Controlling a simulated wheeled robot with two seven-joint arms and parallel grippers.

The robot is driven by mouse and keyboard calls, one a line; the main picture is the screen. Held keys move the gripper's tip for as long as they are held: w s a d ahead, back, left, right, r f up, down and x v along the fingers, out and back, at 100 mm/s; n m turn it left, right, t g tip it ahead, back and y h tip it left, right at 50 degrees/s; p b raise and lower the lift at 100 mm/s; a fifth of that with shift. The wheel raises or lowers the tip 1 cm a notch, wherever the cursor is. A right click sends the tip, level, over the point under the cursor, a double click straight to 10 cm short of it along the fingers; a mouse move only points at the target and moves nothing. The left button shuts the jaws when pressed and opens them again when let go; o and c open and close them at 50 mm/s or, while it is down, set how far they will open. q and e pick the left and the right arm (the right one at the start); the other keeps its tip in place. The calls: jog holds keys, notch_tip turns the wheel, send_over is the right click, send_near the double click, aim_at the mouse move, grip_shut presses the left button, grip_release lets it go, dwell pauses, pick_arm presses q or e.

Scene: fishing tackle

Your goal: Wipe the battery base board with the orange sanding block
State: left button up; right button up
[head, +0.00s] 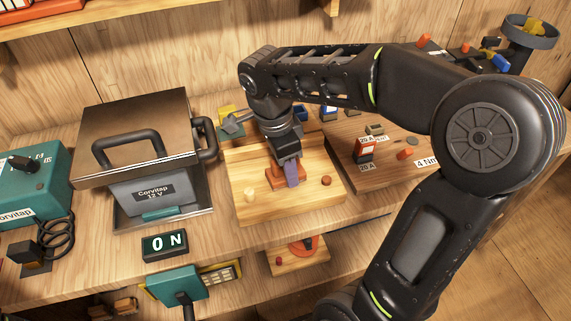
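The light wooden board (246,168), which I take to be the battery base board, lies on the bench in the middle of the head view. A pale peg (249,196) stands near its left front, and a small brown-red knob (326,181) is on its right. The orange sanding block (274,182) is on the board's middle, partly hidden by my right gripper (287,172). The gripper points down with its fingers around the block and appears shut on it. The block looks in contact with the board. My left gripper is not in view.
An "ON" display (165,245) is in front. A second wooden board (345,128) with labelled small parts is on the right. My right arm covers much of the right side.

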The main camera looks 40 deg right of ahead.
aim_at(293, 190)
jog(key=shift+s, duration=0.1)
jog(key=shift+s+a+f+b, duration=0.1)
jog(key=shift+s+a+b, duration=0.15)
jog(key=shift+s, duration=0.25)
jog(key=shift+s+a+f+b, duration=0.1)
jog(key=shift+s+a+b, duration=0.1)
jog(key=shift+s, duration=0.25)
jog(key=shift+s+a, duration=0.25)
jog(key=shift+s, duration=0.5)
jog(key=shift+r, duration=0.15)
jog(key=shift+w, duration=0.15)
jog(key=shift+w+d, duration=0.1)
jog(key=shift+w, duration=0.1)
jog(key=shift+w+d, duration=0.3)
jog(key=shift+w, duration=0.4)
jog(key=shift+w+d, duration=0.3)
jog(key=shift+w, duration=0.4)
